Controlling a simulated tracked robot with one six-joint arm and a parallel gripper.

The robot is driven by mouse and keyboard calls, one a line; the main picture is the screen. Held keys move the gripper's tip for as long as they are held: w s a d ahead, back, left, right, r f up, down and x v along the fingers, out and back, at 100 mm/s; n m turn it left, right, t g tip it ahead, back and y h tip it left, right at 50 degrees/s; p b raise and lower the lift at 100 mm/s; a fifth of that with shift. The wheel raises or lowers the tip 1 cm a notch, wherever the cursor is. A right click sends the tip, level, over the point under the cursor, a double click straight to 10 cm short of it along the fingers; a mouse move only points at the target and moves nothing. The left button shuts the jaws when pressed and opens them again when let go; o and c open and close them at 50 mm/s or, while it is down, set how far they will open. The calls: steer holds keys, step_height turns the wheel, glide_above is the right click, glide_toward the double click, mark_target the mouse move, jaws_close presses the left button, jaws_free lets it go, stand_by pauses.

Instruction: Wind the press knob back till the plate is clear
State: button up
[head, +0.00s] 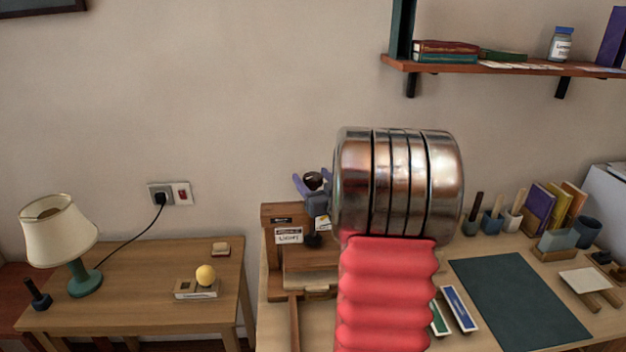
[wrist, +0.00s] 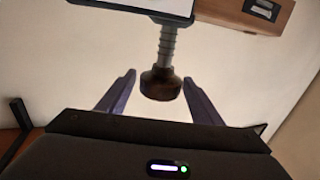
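The press (head: 270,225) is a wooden frame at the left end of the right-hand desk, partly hidden by my arm. Its dark round knob (head: 314,179) shows at the top in the head view. In the wrist view the brown knob (wrist: 160,85) sits on a grey threaded screw (wrist: 167,42). My gripper (wrist: 160,79) is open, one purple finger on each side of the knob, with narrow gaps visible. In the head view my gripper (head: 312,184) is at the press top. The plate cannot be made out clearly behind my arm.
A dark mat (head: 520,300), pen pots (head: 491,222) and books (head: 552,208) are on the desk to the right. A shelf (head: 490,68) hangs above. A lamp (head: 58,230) stands on the left table (head: 130,285). The wall is close behind the press.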

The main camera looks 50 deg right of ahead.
steer(key=c, duration=0.9)
steer(key=shift+n+t+y, duration=0.4)
steer(key=shift+n+y, duration=0.3)
steer(key=shift+y, duration=0.3)
steer(key=shift+d+n+t+y, duration=0.1)
steer(key=shift+n+t+y, duration=0.2)
steer(key=shift+n+y, duration=1)
steer(key=n+y, duration=0.2)
steer(key=y, duration=0.1)
steer(key=n+y, duration=0.2)
steer(key=y, duration=0.2)
steer(key=shift+f+g+y, duration=0.2)
steer(key=shift+g+y, duration=0.1)
steer(key=shift+g, duration=0.1)
steer(key=n+g+y, duration=0.1)
steer(key=n+y, duration=0.1)
steer(key=y, duration=0.1)
steer(key=n+g+y, duration=0.2)
steer(key=shift+f+y, duration=0.1)
steer(key=shift+y, duration=0.3)
steer(key=shift+n+g+y, duration=1.3)
steer(key=shift+g+y, duration=0.1)
steer(key=shift+y, duration=0.1)
steer(key=shift+n+g+y, duration=0.4)
steer(key=shift+n+g, duration=0.1)
